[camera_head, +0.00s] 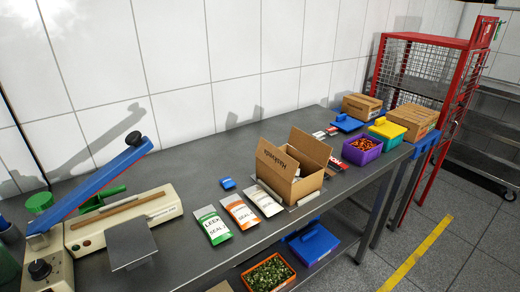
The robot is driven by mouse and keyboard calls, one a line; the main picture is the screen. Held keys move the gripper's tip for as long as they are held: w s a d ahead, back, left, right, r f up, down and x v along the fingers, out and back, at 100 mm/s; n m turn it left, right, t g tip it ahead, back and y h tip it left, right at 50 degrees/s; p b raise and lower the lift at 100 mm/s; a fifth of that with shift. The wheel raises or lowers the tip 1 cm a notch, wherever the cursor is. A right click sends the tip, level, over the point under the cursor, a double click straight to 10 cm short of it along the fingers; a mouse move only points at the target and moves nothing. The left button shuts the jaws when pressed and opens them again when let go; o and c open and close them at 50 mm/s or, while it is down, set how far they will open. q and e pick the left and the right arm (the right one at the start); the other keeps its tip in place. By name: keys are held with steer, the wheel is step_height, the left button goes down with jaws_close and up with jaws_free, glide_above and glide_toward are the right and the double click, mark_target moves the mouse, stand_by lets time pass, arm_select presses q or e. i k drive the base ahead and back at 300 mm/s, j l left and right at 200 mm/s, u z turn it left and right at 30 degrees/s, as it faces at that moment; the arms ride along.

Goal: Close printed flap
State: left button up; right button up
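An open cardboard box (293,189) stands near the middle of the grey table. Its flap with dark printing (275,165) stands up on the left side and leans outward a little. Another plain flap (311,147) stands up at the back. The inside of the box is partly visible between the flaps; its contents cannot be made out. Neither of my grippers is in view.
Three pouches, one green-labelled (212,225), one orange-labelled (241,212) and one white (264,200), lie left of the box. A sealing machine (125,220) with a raised blue arm is at left. A purple bin (361,151) and closed cartons (413,118) stand at right.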

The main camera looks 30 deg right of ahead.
mark_target(284, 165)
steer(key=l+u, duration=0.25)
steer(key=l, duration=0.15)
steer(key=k+l+u, duration=0.1)
steer(key=l+u, duration=0.15)
steer(key=l, duration=0.15)
steer(key=k+l+u, duration=0.1)
steer(key=l, duration=0.3)
steer(key=k+l, duration=0.15)
steer(key=l, duration=0.3)
steer(key=k+l+u, duration=0.15)
steer(key=l, duration=0.25)
steer(key=k+l, duration=0.1)
steer(key=l, duration=0.3)
steer(key=u, duration=0.05)
